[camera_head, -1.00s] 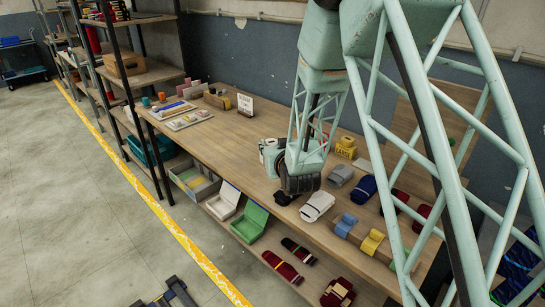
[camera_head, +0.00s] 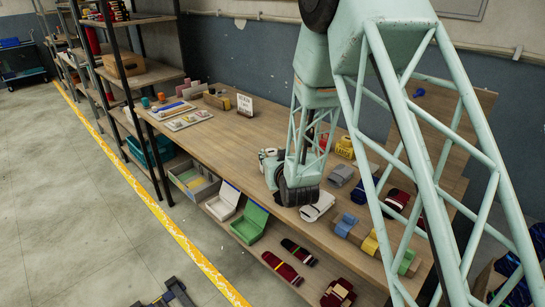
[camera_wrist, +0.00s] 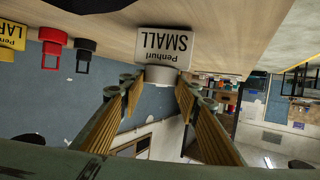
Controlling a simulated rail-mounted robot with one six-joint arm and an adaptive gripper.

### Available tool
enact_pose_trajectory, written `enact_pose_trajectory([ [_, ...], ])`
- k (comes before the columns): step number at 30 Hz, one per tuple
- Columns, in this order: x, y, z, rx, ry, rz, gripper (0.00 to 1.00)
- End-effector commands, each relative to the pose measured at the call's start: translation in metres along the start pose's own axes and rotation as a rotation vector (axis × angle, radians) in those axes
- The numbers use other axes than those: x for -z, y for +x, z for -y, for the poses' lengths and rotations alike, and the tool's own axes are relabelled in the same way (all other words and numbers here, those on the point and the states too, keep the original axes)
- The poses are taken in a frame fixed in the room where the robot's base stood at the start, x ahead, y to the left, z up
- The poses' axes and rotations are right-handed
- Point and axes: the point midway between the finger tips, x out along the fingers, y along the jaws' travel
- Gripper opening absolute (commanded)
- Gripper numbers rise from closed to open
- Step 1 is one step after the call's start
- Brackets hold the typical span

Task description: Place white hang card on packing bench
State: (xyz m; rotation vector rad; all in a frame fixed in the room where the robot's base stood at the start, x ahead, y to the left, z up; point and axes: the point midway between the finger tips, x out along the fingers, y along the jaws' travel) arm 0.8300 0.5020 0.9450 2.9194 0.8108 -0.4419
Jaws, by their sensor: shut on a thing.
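The white hang card (camera_wrist: 165,47), printed "Penhuri SMALL", shows upside down in the wrist view, close to the wooden packing bench (camera_wrist: 235,15). My gripper (camera_wrist: 158,88) is shut on its pale neck below the printed face. I cannot tell whether the card touches the bench. In the head view my dark wrist (camera_head: 298,190) is low over the front part of the packing bench (camera_head: 220,135), and the fingertips are mostly hidden. A small white shape (camera_head: 267,157) shows just left of my arm.
A yellow "LARGE" card (camera_wrist: 12,35), a red one (camera_wrist: 52,40) and a black one (camera_wrist: 85,50) stand nearby. Folded socks, including a white pair (camera_head: 318,207) and a grey one (camera_head: 340,176), lie right of my wrist. The bench's middle left is clear. A sign (camera_head: 245,105) stands at the back.

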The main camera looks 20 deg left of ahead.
Motion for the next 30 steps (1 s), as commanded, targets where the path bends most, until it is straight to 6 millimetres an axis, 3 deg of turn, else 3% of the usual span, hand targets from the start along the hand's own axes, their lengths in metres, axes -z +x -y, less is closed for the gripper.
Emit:
enact_pose_trajectory([
  [18,-0.0061,0.002,0.0,0.0,0.0,-0.001,0.14],
  [19,-0.006,0.0019,0.0,0.0,0.0,0.0,0.32],
  [23,-0.0054,0.0017,0.0,0.0,0.0,0.0,0.44],
  [30,-0.0054,0.0017,0.0,0.0,0.0,0.0,0.44],
])
